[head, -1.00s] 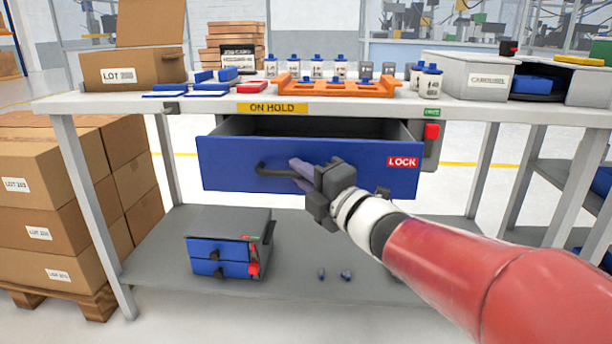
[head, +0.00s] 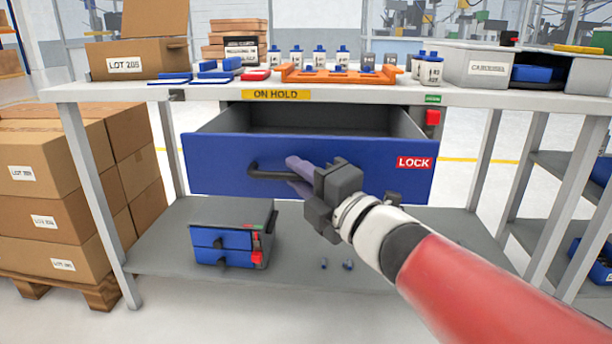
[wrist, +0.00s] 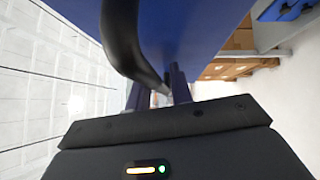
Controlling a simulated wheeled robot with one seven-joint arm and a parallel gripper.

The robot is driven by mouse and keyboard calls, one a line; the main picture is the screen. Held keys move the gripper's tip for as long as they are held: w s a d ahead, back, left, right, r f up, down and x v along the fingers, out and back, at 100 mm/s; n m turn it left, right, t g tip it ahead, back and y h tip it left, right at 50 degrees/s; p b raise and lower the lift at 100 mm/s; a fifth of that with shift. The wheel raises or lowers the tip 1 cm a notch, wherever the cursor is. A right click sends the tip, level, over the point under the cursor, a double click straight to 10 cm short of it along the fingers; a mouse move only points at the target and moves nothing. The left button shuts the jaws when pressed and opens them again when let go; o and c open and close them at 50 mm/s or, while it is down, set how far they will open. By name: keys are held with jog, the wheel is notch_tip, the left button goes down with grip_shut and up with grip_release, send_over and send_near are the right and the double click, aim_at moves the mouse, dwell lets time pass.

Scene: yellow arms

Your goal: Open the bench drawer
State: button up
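The bench drawer (head: 225,160) has a blue front with a red LOCK label and stands well out from under the bench top, its grey inside showing. Its black bar handle (head: 262,172) is on the front, left of the middle. My gripper (head: 297,168) reaches in from the right, with its fingers at the handle's right part. In the wrist view the dark handle (wrist: 122,40) curves down between the two fingers (wrist: 158,92), which close around it. The exact contact is partly hidden by the handle and the gripper body.
The bench top (head: 130,92) carries an orange rack (head: 340,76), bottles, blue pieces and a cardboard box. A small blue-fronted drawer unit (head: 232,232) stands on the lower shelf (head: 165,262). Stacked cartons (head: 60,210) stand at the left. The space before the drawer's left half is clear.

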jog(key=v, duration=0.7)
jog(key=shift+s+d+p, duration=0.25)
jog(key=shift+d+p, duration=0.05)
jog(key=shift+p, duration=0.05)
